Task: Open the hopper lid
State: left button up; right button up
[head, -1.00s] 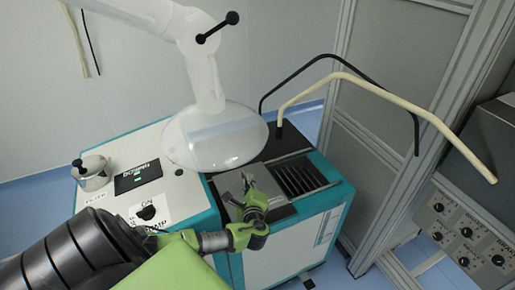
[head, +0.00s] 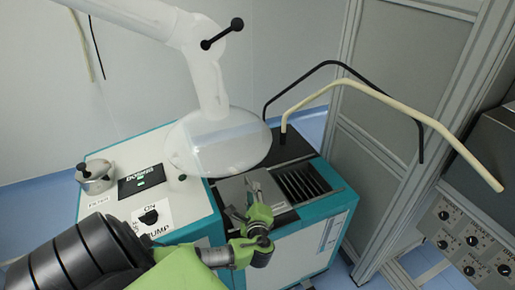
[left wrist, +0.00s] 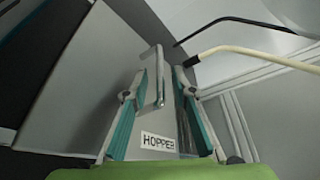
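The hopper lid (head: 234,187) is a grey plate on top of the white and teal machine, and it looks shut. In the left wrist view the lid (left wrist: 108,60) carries a metal bar handle (left wrist: 158,80) and a white HOPPER label (left wrist: 157,144). My left gripper (head: 252,189) is over the lid in the head view. In the left wrist view its two teal-padded fingers (left wrist: 160,105) are apart, with the handle showing between them. I cannot tell whether either finger touches the handle. My right gripper is not in view.
A clear extraction hood (head: 222,150) on a white arm hangs just behind the lid. A black slotted vent (head: 302,182) is to the right. A black hose (head: 345,66) and a cream hose (head: 400,105) arch right of it. A metal pot (head: 96,175) stands at the left.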

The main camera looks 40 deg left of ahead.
pick_arm(q)
jog(key=f+v, duration=0.2)
jog(key=v, duration=0.8)
jog(key=f+v, duration=0.2)
jog(key=v, duration=0.9)
jog(key=shift+s+d, duration=0.3)
jog(key=shift+s, duration=0.15)
jog(key=s+f+n+g+h, duration=0.1)
jog(key=s+f+g+h, duration=0.3)
jog(key=f, duration=1)
jog(key=s+f+n+g+h, duration=0.15)
jog(key=s+f, duration=0.45)
jog(key=f, duration=0.9)
jog(key=s+d+f+n+g+h, duration=0.2)
jog(key=s+f+n, duration=0.3)
jog(key=s, duration=0.4)
jog(key=s+d+f+n+g+h, duration=0.1)
jog(key=s+d+f+n+h, duration=0.3)
jog(key=s+f, duration=0.4)
jog(key=shift+s+d+f+n+g, duration=0.3)
jog(key=shift+s+d, duration=0.35)
jog(key=shift+s, duration=0.3)
